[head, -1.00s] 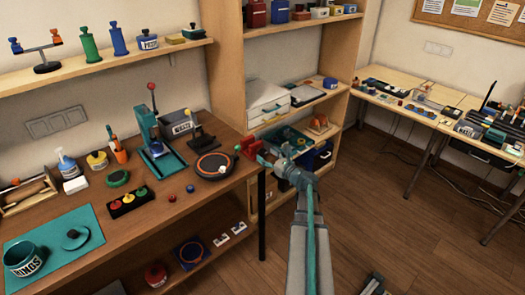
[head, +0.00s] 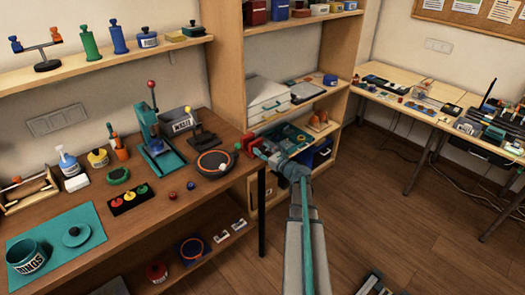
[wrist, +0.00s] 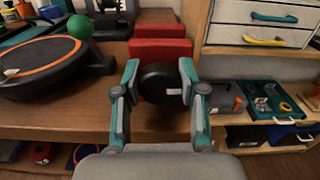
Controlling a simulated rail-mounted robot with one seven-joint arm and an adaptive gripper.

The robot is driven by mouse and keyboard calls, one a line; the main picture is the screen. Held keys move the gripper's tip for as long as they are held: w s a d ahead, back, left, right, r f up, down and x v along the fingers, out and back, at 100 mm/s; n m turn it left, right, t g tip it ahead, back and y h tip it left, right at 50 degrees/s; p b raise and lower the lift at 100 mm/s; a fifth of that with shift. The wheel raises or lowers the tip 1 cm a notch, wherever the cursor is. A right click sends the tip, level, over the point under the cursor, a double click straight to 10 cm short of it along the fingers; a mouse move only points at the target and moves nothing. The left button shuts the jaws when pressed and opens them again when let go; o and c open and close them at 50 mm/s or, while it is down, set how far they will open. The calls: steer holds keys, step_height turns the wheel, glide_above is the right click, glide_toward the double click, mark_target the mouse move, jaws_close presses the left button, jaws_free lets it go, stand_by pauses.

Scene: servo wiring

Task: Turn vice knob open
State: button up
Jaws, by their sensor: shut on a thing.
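The red vice (head: 249,143) is mounted at the right end of the wooden workbench. In the wrist view the vice (wrist: 160,48) stands straight ahead, with its round black knob (wrist: 161,84) on the side facing me. My gripper (wrist: 159,70) has one teal-tipped finger on each side of the knob and is shut on it. In the head view my gripper (head: 262,153) is at the vice, and the knob is hidden there.
A shelf with a teal tray (wrist: 268,101) is to the right. Open floor (head: 380,200) lies right of the bench.

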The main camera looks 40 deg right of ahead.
steer(key=shift+f+n+b, duration=0.3)
steer(key=shift+n+b, duration=0.3)
steer(key=shift+b, duration=1.05)
steer(key=shift+r+n+b, duration=0.1)
steer(key=shift+n+b, duration=0.5)
steer(key=shift+b, duration=0.35)
steer(key=shift+r+n, duration=0.2)
steer(key=shift+n, duration=0.1)
steer(key=o, duration=1.2)
steer(key=shift+c, duration=0.2)
steer(key=s, duration=1.2)
steer(key=shift+d, duration=0.2)
